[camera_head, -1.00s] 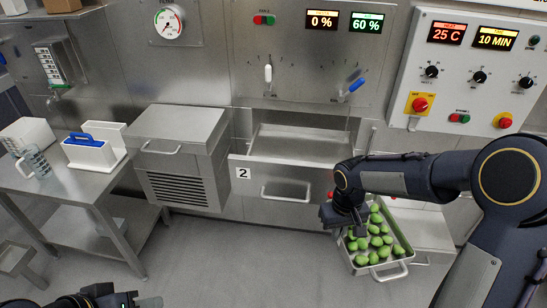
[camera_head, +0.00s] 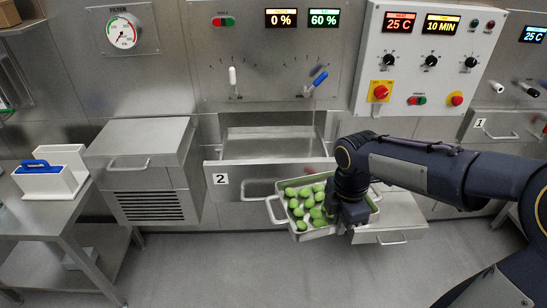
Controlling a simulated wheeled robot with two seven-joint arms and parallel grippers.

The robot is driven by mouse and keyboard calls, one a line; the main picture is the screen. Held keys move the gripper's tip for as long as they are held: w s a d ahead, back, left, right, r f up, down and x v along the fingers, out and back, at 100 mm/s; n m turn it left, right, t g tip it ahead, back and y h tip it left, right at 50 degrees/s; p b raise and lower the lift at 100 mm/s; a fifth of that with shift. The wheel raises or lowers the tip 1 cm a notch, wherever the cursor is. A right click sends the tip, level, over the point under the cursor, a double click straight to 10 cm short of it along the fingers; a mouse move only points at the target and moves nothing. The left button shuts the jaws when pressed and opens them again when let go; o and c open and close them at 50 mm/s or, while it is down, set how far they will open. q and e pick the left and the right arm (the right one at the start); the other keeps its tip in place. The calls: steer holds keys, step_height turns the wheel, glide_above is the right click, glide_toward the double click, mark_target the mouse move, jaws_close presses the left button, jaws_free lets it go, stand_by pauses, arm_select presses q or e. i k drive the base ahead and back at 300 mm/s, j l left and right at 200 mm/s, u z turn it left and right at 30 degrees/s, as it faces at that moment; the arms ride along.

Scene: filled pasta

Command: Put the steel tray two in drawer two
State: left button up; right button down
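The steel tray (camera_head: 306,235) holds several green pieces and hangs in front of drawer two, level and in the air. My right gripper (camera_head: 350,219) is at the tray's right side; its fingers are hidden behind the wrist and the tray's rim, but the tray is carried with it. Drawer two (camera_head: 240,181), marked with a "2", is pulled open and its inside looks empty. The tray hides part of the drawer's front and handle. My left gripper does not show.
A metal cabinet (camera_head: 137,139) stands left of the drawer. A steel table (camera_head: 40,212) with a white holder (camera_head: 68,180) is at the far left. A lower open drawer (camera_head: 388,237) is behind my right wrist. A control panel (camera_head: 420,62) is above right. The floor in front is clear.

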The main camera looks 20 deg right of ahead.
mark_target(275, 156)
steer(key=i, duration=1.45)
